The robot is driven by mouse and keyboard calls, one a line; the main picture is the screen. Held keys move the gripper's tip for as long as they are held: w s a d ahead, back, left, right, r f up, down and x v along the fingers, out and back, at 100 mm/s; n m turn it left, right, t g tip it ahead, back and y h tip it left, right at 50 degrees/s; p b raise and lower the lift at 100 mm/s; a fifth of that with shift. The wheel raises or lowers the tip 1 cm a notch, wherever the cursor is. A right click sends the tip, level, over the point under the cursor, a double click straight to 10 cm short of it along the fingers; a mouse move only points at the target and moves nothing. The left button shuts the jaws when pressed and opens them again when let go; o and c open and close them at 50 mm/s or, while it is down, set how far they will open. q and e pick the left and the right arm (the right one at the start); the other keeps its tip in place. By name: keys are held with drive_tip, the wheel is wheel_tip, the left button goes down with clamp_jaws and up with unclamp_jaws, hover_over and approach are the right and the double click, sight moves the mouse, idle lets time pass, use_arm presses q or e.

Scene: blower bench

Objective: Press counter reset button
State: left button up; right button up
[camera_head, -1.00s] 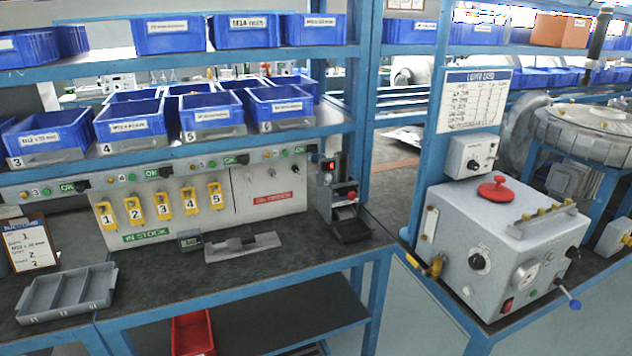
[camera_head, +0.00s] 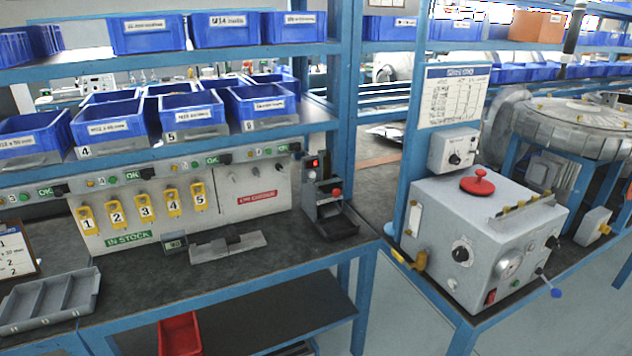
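A dark grey device (camera_head: 322,212) stands at the right end of the left bench, against the blue post. It has a small lit red display (camera_head: 313,163) at its upper left and a round red button (camera_head: 336,193) on its front. A dark open tray (camera_head: 333,226) is at its foot. No label naming the counter or its reset is readable. Neither of my grippers is in view.
A grey control box (camera_head: 485,238) with a red knob on top (camera_head: 478,182) stands on the right bench. A grey fixture (camera_head: 228,248), a small display box (camera_head: 174,243) and a divided tray (camera_head: 50,300) lie on the left bench. Blue bins (camera_head: 190,120) fill the shelf above.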

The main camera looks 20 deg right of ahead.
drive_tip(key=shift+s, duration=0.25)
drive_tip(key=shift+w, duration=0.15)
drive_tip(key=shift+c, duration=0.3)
